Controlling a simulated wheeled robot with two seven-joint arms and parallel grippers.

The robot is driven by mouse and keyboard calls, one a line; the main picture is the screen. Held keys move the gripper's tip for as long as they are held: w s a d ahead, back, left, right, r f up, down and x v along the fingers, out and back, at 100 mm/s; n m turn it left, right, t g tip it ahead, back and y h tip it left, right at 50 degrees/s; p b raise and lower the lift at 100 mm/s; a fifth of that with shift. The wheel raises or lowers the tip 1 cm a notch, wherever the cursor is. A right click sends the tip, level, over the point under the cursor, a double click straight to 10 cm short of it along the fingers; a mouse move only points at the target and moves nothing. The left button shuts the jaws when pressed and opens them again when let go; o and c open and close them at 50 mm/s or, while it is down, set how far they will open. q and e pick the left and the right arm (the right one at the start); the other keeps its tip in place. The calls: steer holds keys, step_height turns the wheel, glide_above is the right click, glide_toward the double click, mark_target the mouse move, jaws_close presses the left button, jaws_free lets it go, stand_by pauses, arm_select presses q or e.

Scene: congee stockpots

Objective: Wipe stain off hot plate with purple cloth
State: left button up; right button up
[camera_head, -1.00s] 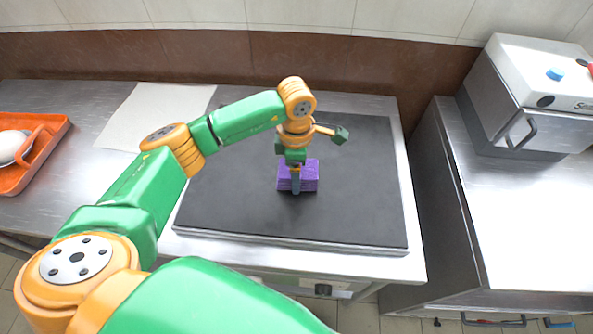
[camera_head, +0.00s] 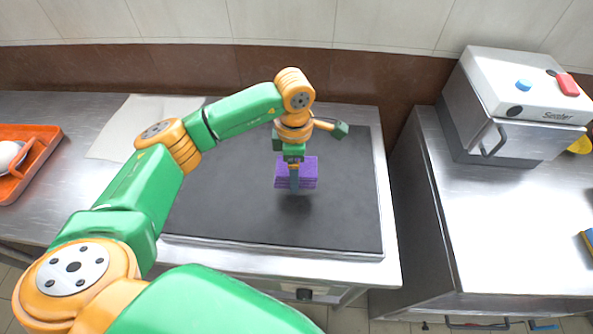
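The purple cloth (camera_head: 309,172), a folded stack, is at the fingers of my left gripper (camera_head: 295,184) above the middle of the dark hot plate (camera_head: 230,215). The gripper is shut on the cloth. A shadow shows on the plate just below it, so the cloth looks slightly raised, though the exact gap is hard to judge. No stain is visible on the plate; the arm and cloth cover part of its surface. My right gripper is not in view.
An orange tray (camera_head: 50,150) with a white item sits on the steel counter at left, beside a pale sheet (camera_head: 112,140). A metal sealer machine (camera_head: 515,100) stands on the right counter. A gap separates the two counters.

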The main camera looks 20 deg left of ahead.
arm_select(q)
step_height(320, 180, up, 2)
steer(key=shift+w+d+p, duration=0.1)
steer(key=shift+p, duration=0.4)
steer(key=shift+r+p, duration=0.3)
steer(key=shift+r, duration=0.25)
